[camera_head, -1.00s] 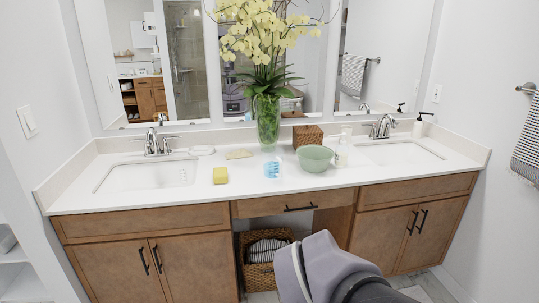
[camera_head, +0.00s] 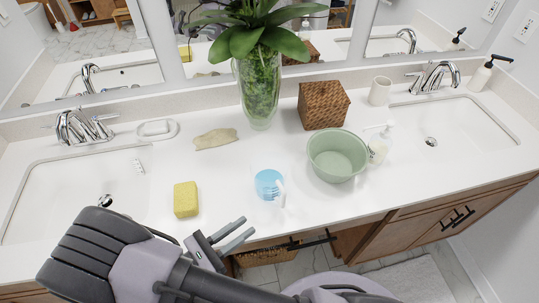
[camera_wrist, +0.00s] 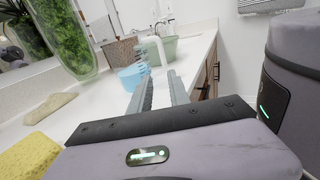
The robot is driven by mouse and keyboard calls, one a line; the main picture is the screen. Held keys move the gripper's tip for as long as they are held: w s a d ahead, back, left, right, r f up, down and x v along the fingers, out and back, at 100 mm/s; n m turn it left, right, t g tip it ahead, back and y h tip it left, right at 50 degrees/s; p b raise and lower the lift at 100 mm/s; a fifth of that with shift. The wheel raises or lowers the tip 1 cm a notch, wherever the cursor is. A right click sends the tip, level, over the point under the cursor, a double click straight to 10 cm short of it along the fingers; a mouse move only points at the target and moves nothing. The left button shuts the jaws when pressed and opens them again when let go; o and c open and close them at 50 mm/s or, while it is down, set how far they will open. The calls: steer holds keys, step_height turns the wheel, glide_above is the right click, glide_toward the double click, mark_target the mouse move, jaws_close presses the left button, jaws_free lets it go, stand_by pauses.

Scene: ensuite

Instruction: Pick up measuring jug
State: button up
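The measuring jug (camera_head: 268,183) is a small, clear blue vessel with a whitish part, apparently its handle, on its right side. It stands on the white counter between the yellow sponge and the green bowl. It also shows in the wrist view (camera_wrist: 131,77), just beyond the fingertips. My gripper (camera_head: 246,228) is at the counter's front edge, to the left and nearer than the jug. In the wrist view my gripper (camera_wrist: 160,76) has its two fingers apart with nothing between them.
A yellow sponge (camera_head: 186,199) lies left of the jug. A green bowl (camera_head: 337,156) and a pump bottle (camera_head: 379,146) stand to its right. Sinks lie at both ends.

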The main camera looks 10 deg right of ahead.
mark_target(273, 185)
steer(key=b+x, duration=0.1)
steer(key=x, duration=0.4)
steer(key=b+x, duration=0.2)
steer(key=x, duration=0.4)
steer(key=s+b+x, duration=0.1)
steer(key=b+x, duration=0.1)
steer(key=x, duration=0.3)
steer(key=shift+w+d+f, duration=0.15)
steer(key=shift+d+f, duration=0.15)
steer(key=shift+d, duration=0.1)
steer(key=shift+a, duration=0.1)
jaws_close()
